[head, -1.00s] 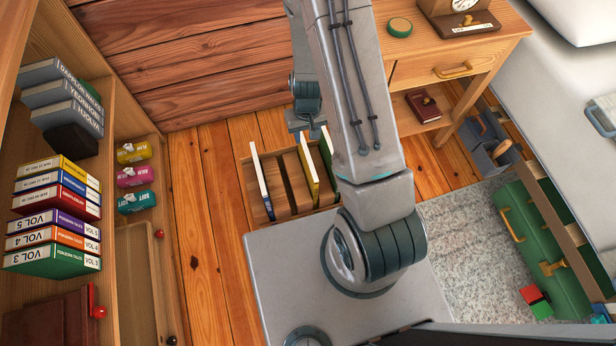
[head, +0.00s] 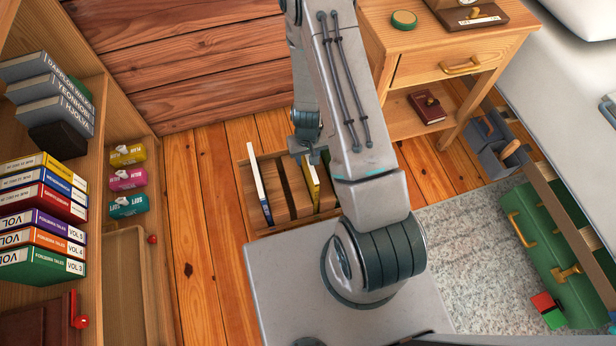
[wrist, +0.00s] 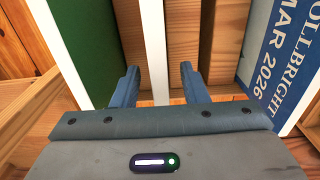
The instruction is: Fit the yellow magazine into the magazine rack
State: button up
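The magazine rack (head: 279,226) is a slatted wooden box on the floor. The yellow magazine (head: 313,191) stands in its middle part, with its upper end hidden by my gripper (head: 311,153). In the wrist view, a white strip, apparently its page edge (wrist: 155,40), runs between my two fingertips (wrist: 157,85). The fingers are apart, with a gap on each side of the strip. A blue-and-white magazine (head: 259,184) stands in the rack's left part; it also shows at the right in the wrist view (wrist: 283,60). A green magazine (wrist: 92,45) shows at the left there; my arm hides it in the head view.
A nightstand (head: 440,65) is behind on the right. A rug (head: 460,240) and a green case (head: 545,255) lie right. Bare floor (head: 200,220) is free left of the rack.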

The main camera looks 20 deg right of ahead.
jog(key=shift+f, duration=0.95)
grip_shut()
jog(key=shift+r, duration=0.1)
jog(key=shift+r, duration=0.1)
